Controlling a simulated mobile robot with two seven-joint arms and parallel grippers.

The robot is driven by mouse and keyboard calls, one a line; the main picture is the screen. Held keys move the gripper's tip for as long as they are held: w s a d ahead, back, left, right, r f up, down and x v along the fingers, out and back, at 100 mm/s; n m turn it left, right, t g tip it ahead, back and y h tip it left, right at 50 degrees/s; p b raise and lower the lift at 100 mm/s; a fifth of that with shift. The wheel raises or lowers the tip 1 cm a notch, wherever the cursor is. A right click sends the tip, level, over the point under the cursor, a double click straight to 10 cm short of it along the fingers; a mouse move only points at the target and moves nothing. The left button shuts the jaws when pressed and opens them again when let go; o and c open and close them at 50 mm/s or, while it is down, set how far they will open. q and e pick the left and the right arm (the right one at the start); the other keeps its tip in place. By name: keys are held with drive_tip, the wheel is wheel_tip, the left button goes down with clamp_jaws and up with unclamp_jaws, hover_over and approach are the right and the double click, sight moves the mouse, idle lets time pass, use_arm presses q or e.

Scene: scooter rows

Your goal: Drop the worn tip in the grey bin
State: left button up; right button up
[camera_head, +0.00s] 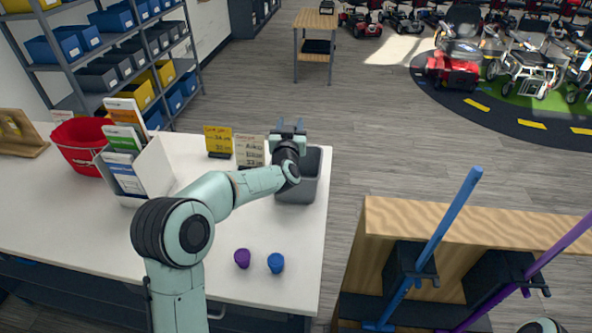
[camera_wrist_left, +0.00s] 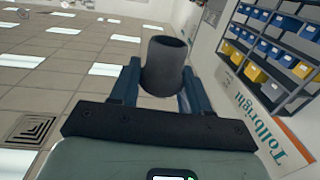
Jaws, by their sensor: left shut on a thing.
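My left gripper (camera_head: 289,127) is over the far part of the grey bin (camera_head: 297,194) in the head view, with the wrist hiding part of the bin. The bin stands at the right end of the white counter. In the left wrist view, the blue fingers (camera_wrist_left: 163,84) are shut on the worn tip (camera_wrist_left: 166,62), a dark grey hollow cylinder. I cannot make out the tip in the head view. My right gripper is not in view.
A purple tip (camera_head: 242,258) and a blue tip (camera_head: 276,263) stand on the counter (camera_head: 215,277). Yellow (camera_head: 217,139) and cream (camera_head: 249,151) signs stand left of the bin. A leaflet holder (camera_head: 150,170) and red bucket (camera_head: 80,148) are farther left. A blue cane (camera_head: 440,230) rises at right.

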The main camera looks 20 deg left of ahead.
use_arm(q)
wheel_tip(320, 180, down, 6)
drive_tip(key=shift+r+b, duration=0.15)
drive_tip(key=shift+b, duration=0.65)
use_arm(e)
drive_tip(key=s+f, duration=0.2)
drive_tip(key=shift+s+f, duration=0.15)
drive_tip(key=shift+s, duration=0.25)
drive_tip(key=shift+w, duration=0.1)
use_arm(q)
drive_tip(key=o, duration=1.1)
drive_tip(key=b+v, duration=0.4)
drive_tip(key=v, duration=0.9)
drive_tip(key=shift+s, duration=0.2)
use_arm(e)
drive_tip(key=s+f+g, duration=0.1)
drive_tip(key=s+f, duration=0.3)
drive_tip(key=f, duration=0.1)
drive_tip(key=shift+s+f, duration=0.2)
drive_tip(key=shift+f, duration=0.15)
